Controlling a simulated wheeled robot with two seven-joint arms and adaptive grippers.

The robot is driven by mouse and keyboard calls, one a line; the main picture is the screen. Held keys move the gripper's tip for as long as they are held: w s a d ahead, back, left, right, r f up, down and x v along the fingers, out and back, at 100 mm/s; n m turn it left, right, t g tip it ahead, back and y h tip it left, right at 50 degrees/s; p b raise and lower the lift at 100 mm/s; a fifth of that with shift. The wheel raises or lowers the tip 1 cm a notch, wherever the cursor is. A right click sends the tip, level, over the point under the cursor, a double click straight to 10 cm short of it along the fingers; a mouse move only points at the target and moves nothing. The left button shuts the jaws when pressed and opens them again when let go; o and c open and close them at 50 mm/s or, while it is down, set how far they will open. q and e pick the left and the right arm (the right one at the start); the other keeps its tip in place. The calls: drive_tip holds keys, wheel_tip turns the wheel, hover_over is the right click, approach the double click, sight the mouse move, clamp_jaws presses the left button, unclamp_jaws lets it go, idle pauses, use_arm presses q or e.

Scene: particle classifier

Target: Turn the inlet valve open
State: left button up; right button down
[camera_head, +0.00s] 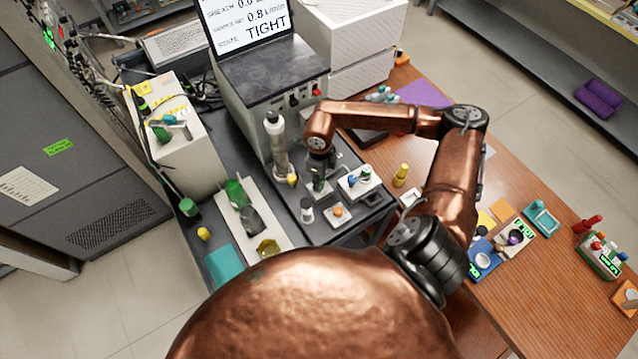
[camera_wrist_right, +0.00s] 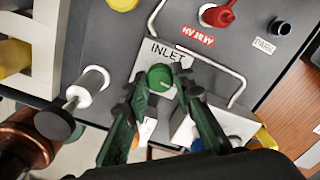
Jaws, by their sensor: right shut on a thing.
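The inlet valve shows in the right wrist view as a round green knob (camera_wrist_right: 160,77) with a pale line on its face, below a label reading INLET (camera_wrist_right: 168,53). My right gripper (camera_wrist_right: 165,92) has its two fingers on either side of the knob and is shut on it. In the head view my right gripper (camera_head: 318,183) points down at the grey bench beside the instrument, and it hides the knob there. My left gripper is not in view.
The instrument (camera_head: 268,75) behind has a screen (camera_head: 245,22) reading TIGHT. A grey-white cylinder (camera_head: 276,145) stands left of the gripper. A white block with coloured knobs (camera_head: 360,181) is close on the right. A red knob (camera_wrist_right: 218,15) is beyond the inlet label.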

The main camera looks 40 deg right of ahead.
drive_tip(key=shift+n+b, duration=0.5)
drive_tip(key=shift+n, duration=0.2)
drive_tip(key=c, duration=1.7)
unclamp_jaws()
drive_tip(key=shift+o, duration=0.2)
drive_tip(key=shift+r, duration=0.1)
wheel_tip(320, 180, up, 12)
